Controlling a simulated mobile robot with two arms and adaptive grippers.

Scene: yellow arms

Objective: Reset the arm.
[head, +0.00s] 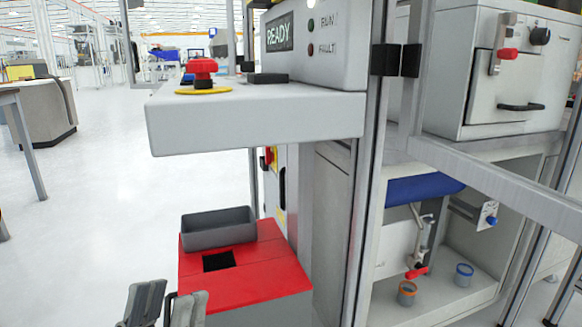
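My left gripper (165,301) shows at the bottom left, cut off by the picture's lower edge. Its two dark grey fingers point up, and I cannot tell whether there is a clear gap between them. I see nothing held in it. It is left of the red-topped stand (246,264) and appears apart from it. My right gripper is not in the head view. A light grey control box (337,60) has a READY display (280,33) and two lamps marked RUN and FAULT. A red mushroom button (203,70) on a yellow ring stands on the shelf below.
The thick white shelf (255,126) juts out above the stand. A grey bin (217,231) sits on the stand beside a dark square opening (218,261). Frame posts (367,190) and a bench (440,290) with two small cups fill the right.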

